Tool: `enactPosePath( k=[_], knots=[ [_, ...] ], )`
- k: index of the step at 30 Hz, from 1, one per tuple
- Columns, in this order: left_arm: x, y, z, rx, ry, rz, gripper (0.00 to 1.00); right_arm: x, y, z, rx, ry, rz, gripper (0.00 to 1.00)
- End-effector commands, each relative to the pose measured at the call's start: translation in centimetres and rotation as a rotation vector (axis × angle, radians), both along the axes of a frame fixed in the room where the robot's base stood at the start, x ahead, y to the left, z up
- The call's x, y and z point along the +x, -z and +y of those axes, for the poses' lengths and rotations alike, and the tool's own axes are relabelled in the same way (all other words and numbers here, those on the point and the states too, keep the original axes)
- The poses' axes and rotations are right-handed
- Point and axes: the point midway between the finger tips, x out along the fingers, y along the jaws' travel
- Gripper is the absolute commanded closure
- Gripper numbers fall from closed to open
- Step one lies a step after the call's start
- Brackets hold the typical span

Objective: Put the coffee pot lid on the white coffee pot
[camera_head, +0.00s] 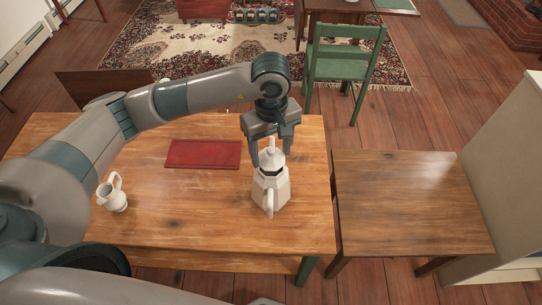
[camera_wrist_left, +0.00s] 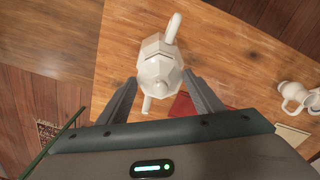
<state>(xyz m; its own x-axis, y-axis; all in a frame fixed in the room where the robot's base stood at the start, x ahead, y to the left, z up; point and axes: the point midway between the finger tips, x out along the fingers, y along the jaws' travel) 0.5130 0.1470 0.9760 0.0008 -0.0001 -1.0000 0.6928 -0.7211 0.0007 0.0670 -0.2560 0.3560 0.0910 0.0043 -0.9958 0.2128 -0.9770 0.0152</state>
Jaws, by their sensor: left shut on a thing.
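The white coffee pot (camera_head: 277,194) stands upright on the wooden table, right of its middle, with its handle toward me. My left gripper (camera_head: 271,155) is directly over the pot, pointing down, shut on the white coffee pot lid (camera_head: 271,161). In the left wrist view, the lid (camera_wrist_left: 158,73) lies between the two fingers, in line with the pot (camera_wrist_left: 156,48), whose handle points up and away. My right gripper is not in view.
A red board (camera_head: 203,154) lies left of the pot. A white pitcher (camera_head: 112,194) stands at the table's left. A lower wooden table (camera_head: 408,205) adjoins on the right, bare. A green chair (camera_head: 343,62) stands beyond. The table front is clear.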

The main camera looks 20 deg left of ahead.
Motion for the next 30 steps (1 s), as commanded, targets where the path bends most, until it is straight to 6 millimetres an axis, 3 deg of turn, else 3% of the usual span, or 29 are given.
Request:
enactPosePath(
  k=[8,30],
  knots=[
    [-0.1,2.7,0.0,0.000,0.001,0.001,0.63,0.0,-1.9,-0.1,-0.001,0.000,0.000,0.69],
    [-0.1,3.9,0.0,0.001,0.002,0.002,0.63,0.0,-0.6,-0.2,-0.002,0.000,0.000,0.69]
  ],
)
